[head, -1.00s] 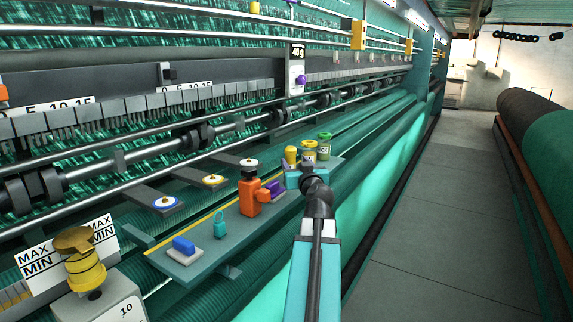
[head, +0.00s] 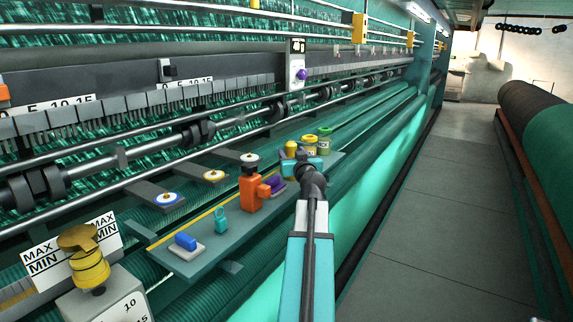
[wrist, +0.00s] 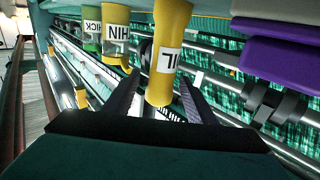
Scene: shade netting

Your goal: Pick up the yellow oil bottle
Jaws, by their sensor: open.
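The yellow oil bottle (head: 291,149) stands on the narrow green shelf, just left of my gripper in the head view. In the wrist view the oil bottle (wrist: 166,62) appears upside down, with a white label, between two dark fingers. My gripper (wrist: 158,92) is open, with one finger on each side of the bottle. I cannot tell whether either finger touches it. In the head view my gripper (head: 306,165) is partly hidden by my own wrist.
A yellow-lidded jar (head: 310,146) and a green-lidded jar (head: 324,140) stand right beside the bottle. A purple object (head: 277,185) and an orange tool (head: 252,190) are nearer on the shelf (head: 205,258). The machine's rollers run behind. The aisle floor at right is clear.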

